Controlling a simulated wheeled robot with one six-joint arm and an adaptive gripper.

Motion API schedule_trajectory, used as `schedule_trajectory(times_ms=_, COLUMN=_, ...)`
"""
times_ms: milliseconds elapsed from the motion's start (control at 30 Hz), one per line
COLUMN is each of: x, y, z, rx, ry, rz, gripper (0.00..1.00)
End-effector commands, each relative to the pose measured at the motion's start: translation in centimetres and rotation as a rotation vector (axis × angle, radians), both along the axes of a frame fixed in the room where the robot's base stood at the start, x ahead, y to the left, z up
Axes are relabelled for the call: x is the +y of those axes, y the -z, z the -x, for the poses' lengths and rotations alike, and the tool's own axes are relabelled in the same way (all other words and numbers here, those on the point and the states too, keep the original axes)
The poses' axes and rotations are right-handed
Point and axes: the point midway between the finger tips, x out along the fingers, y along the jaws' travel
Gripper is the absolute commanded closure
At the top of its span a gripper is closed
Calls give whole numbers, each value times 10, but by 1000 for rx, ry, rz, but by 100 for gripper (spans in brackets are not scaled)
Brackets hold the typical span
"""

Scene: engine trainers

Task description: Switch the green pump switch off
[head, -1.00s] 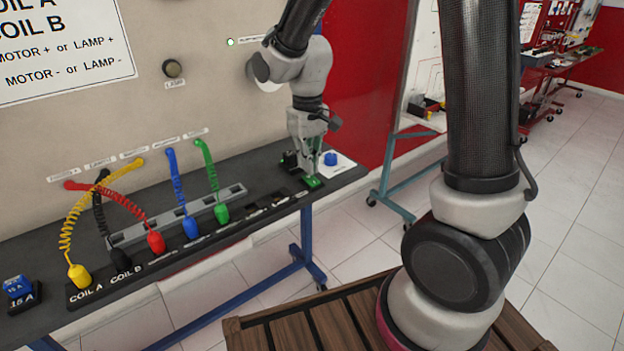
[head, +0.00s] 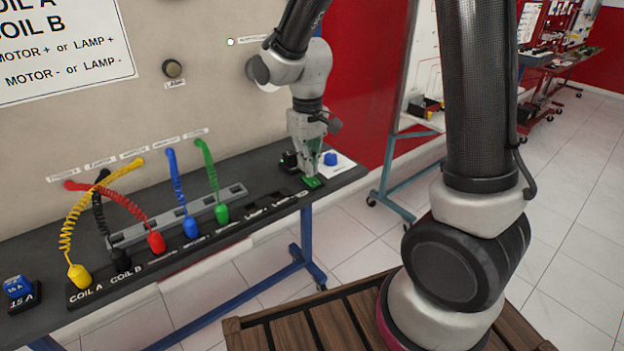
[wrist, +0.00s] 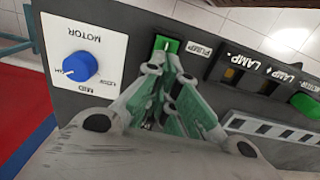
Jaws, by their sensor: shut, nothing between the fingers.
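The green pump switch (head: 312,182) sits near the front right edge of the dark bench top. In the wrist view the green pump switch (wrist: 166,45) lies just beyond my fingertips, beside a label reading PUMP. My gripper (head: 309,176) points down with its fingers shut and empty, right at the switch. In the wrist view my gripper (wrist: 158,66) has its fingertips at the near edge of the switch and hides part of it. I cannot tell whether the tips touch it, or which way the switch is set.
A blue motor knob (head: 330,159) on a white plate is right of the switch. Lamp sockets (head: 270,202) and the plugged green lead (head: 221,212) are to the left. Red, blue, yellow and black leads stand farther left. The panel wall rises behind.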

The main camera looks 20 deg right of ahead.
Motion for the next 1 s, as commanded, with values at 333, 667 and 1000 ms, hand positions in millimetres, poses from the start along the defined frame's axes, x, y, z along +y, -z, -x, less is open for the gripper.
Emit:
schedule_trajectory(times_ms=333, x=0, y=5, z=0, rx=1, ry=0, rz=0, gripper=100)
schedule_trajectory(times_ms=667, x=0, y=11, z=0, rx=1, ry=0, rz=0, gripper=100)
schedule_trajectory(times_ms=1000, x=0, y=16, z=0, rx=1, ry=0, rz=0, gripper=100)
